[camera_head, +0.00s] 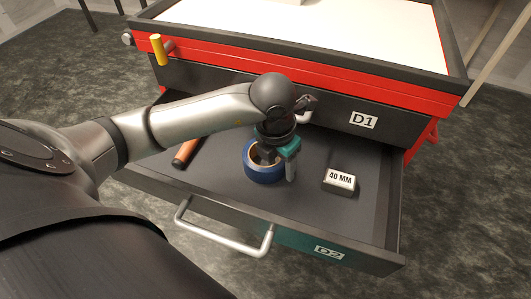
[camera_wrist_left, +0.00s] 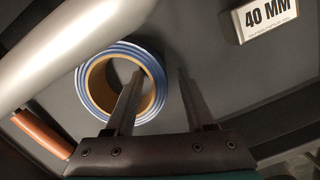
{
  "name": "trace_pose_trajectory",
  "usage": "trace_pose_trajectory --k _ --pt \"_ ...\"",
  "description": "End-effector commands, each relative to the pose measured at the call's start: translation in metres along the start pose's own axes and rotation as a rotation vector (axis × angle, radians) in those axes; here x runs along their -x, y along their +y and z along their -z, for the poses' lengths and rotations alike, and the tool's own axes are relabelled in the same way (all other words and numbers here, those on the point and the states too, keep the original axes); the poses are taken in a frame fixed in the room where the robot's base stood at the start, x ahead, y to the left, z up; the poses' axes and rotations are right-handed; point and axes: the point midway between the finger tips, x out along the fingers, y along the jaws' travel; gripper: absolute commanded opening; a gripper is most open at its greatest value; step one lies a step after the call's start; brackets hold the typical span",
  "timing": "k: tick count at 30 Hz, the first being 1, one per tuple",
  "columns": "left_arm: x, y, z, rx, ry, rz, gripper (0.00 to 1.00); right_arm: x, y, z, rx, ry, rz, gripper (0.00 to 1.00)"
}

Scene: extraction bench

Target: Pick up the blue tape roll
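The blue tape roll (camera_head: 262,175) lies flat in the open drawer D2, its tan core facing up. It also shows in the left wrist view (camera_wrist_left: 86,92). My left gripper (camera_head: 279,168) points down at the roll's right side. In the left wrist view its fingers (camera_wrist_left: 160,74) are apart, one over the roll's hole and the other beyond its right outer edge. The roll's wall lies between them, with a visible gap on the right. Whether the fingertips reach below the roll's top is unclear. My right gripper is in neither view.
A 40 MM block (camera_head: 340,181) lies right of the roll in the drawer. An orange-handled tool (camera_head: 186,153) lies at left, partly under my arm. The drawer's front handle (camera_head: 222,238) is near; closed drawer D1 (camera_head: 400,127) overhangs the back. Drawer floor between roll and block is clear.

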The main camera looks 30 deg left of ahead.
Motion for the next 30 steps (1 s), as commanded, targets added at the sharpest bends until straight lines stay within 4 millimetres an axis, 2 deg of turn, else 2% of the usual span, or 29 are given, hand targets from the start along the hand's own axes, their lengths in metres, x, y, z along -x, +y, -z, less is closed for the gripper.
trace_pose_trajectory --k 2,14,30 --pt "0.0002 -0.0001 -0.0001 0.000 0.000 0.000 0.46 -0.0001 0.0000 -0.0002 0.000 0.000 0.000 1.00" --pt "0.0004 -0.0001 -0.0002 0.000 -0.001 0.000 0.01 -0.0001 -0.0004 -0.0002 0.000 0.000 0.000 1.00" --pt "0.0007 0.0000 -0.0006 0.000 -0.002 0.000 0.00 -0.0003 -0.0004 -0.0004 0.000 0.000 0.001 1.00"
